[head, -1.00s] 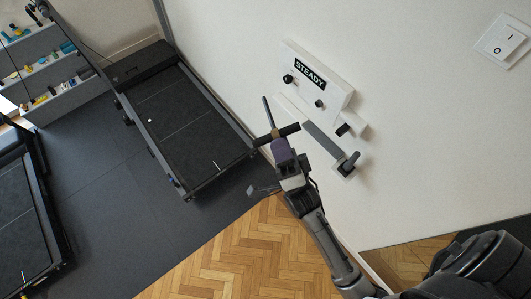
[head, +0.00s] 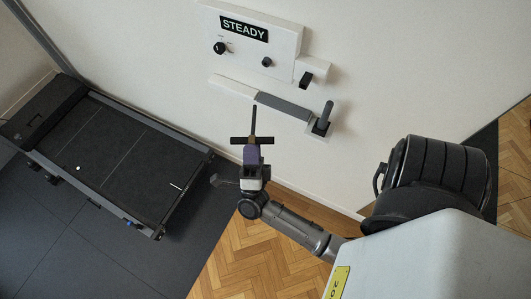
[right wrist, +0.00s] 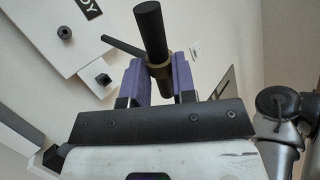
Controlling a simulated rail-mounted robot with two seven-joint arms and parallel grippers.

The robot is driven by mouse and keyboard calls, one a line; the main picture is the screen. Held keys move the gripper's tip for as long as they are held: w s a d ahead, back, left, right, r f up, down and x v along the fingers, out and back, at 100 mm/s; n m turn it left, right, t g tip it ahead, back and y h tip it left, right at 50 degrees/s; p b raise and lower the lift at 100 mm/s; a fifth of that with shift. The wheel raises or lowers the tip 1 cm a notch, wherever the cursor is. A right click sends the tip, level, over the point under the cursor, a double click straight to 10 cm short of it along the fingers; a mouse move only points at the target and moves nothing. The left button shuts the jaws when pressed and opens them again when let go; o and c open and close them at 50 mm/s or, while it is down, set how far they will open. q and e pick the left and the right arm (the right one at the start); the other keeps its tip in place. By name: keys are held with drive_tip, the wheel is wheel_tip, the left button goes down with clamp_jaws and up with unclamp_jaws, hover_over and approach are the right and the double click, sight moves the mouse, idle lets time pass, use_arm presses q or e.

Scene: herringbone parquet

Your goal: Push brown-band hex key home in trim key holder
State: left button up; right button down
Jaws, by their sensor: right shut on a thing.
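My right gripper (head: 253,160), with purple finger pads, is shut on the brown-band hex key. In the head view the key's black crossbar (head: 242,140) lies across the top of the fingers, and a thin dark shaft points up from it. In the right wrist view the key (right wrist: 150,30) stands between the purple pads (right wrist: 160,82), with a tan-brown band low on its thick black bar. The key appears in front of the wall, below the white panel. I cannot tell which wall fitting is the trim key holder. My left gripper is out of view.
A white wall panel (head: 285,42) bears a STEADY label and black knobs. Below it are a white-and-grey strip (head: 235,88) and a grey plate with a black lever (head: 327,112). A treadmill (head: 115,150) stands at left. Parquet floor (head: 245,265) lies open below.

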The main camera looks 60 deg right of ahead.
drive_tip(key=s+m+g+h, duration=0.1)
drive_tip(key=m+g, duration=0.1)
drive_tip(key=g, duration=0.2)
drive_tip(key=s+m+g+h, duration=0.1)
drive_tip(key=m+g, duration=0.2)
drive_tip(key=g, duration=0.2)
drive_tip(key=s+d+f+m+g+h, duration=0.1)
drive_tip(key=m+g, duration=0.1)
drive_tip(key=g, duration=0.3)
drive_tip(key=shift+s+f+m, duration=0.1)
drive_tip(key=shift+s+m, duration=0.05)
drive_tip(key=shift+m, duration=0.15)
drive_tip(key=d+b, duration=0.1)
drive_tip(key=d, duration=0.9)
drive_tip(key=shift+s, duration=0.1)
idle(0.4)
